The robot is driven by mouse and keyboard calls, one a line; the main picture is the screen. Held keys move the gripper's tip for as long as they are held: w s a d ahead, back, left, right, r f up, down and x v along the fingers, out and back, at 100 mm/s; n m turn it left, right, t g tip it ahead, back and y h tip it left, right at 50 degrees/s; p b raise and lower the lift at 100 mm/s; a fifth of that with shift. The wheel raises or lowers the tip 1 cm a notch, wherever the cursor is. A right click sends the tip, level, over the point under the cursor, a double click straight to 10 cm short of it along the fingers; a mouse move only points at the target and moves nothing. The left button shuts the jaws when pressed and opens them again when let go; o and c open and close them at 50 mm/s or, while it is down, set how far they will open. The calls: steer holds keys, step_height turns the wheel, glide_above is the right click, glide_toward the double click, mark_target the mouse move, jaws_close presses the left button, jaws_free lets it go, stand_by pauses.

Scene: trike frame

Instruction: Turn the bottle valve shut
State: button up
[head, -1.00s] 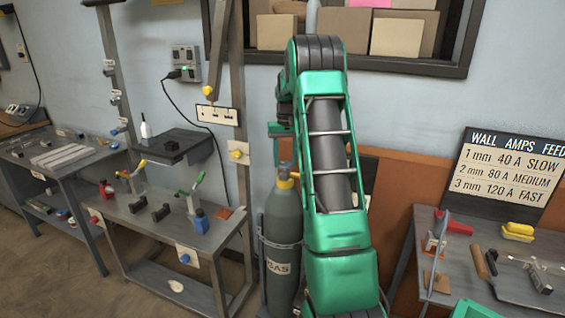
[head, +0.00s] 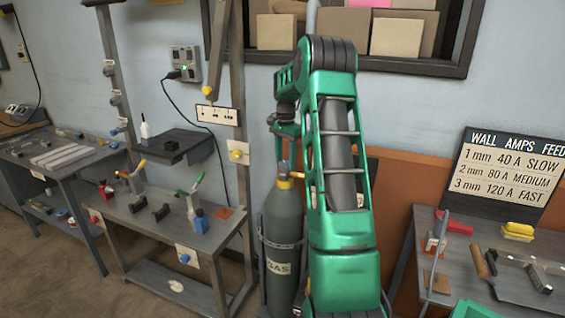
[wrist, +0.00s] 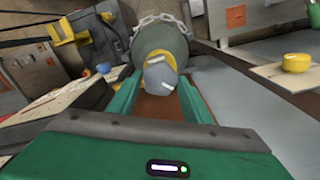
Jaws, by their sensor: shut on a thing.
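The grey-green gas bottle (head: 283,222) stands upright in the head view, just left of my green arm, with a GAS label low on it. A yellow collar (head: 291,175) and a grey valve knob (head: 283,168) are at its top. In the wrist view the bottle (wrist: 160,38) lies beyond my fingers, and the grey valve knob (wrist: 160,76) with a pale mark sits between them. My gripper (wrist: 159,84) is shut on the valve knob. The exact finger contact is hard to see in the head view.
A chain (wrist: 158,18) goes around the bottle in the wrist view. A workbench (head: 150,225) with tools and clamps stands left of the bottle. Another table (head: 455,265) with a welding chart stands to the right. A wall and window frame are behind.

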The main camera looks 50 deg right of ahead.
mark_target(285, 163)
steer(key=m, duration=0.4)
steer(key=shift+m, duration=2.3)
steer(key=o, duration=1)
steer(key=shift+o, duration=0.2)
step_height(285, 163, up, 11)
steer(key=shift+f, duration=0.15)
